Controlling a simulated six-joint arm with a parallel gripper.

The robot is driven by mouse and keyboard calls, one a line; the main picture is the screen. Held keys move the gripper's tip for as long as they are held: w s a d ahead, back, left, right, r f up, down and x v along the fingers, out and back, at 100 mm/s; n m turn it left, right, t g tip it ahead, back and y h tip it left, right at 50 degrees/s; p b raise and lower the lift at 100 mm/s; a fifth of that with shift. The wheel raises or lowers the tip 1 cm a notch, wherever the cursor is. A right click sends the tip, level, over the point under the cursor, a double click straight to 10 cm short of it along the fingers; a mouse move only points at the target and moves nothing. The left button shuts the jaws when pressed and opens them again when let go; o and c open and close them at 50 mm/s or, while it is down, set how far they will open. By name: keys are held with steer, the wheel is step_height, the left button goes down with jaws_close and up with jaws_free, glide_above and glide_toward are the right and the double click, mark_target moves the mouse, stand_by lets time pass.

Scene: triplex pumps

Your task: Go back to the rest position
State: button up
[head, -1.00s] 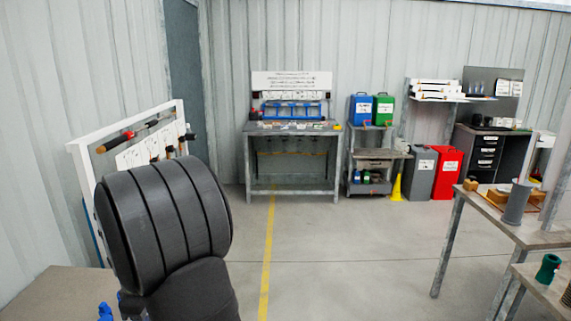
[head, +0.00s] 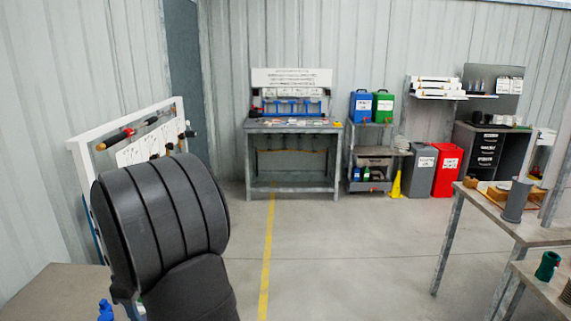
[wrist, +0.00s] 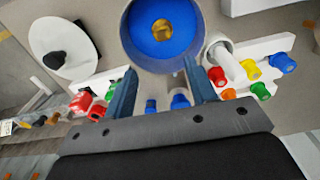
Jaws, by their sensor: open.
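My gripper (wrist: 160,68) shows in the wrist view with its two blue-grey fingers apart and nothing clearly held between them. A large round part with a blue face and a yellow centre (wrist: 163,32) is just beyond the fingertips; I cannot tell its distance. Small blue-ended parts (wrist: 180,101) show in the gap between the fingers, seemingly beyond them. In the head view my dark arm fills the lower left and the gripper is hidden.
In the wrist view, a white disc with a black knob (wrist: 80,45) is at left, and red, green and yellow capped parts (wrist: 260,90) are at right. In the head view, a bench (head: 455,184) stands at right and a workbench (head: 262,127) at the back. The middle floor is clear.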

steer(key=w+a+f, duration=0.1)
steer(key=a, duration=1.6)
steer(key=f, duration=0.9)
steer(key=shift+s+a+f, duration=0.1)
steer(key=shift+s+f, duration=0.1)
steer(key=shift+f, duration=0.15)
steer(key=shift+d+r, duration=0.15)
steer(key=shift+r, duration=0.8)
steer(key=shift+d+r, duration=0.1)
steer(key=shift+r, duration=0.85)
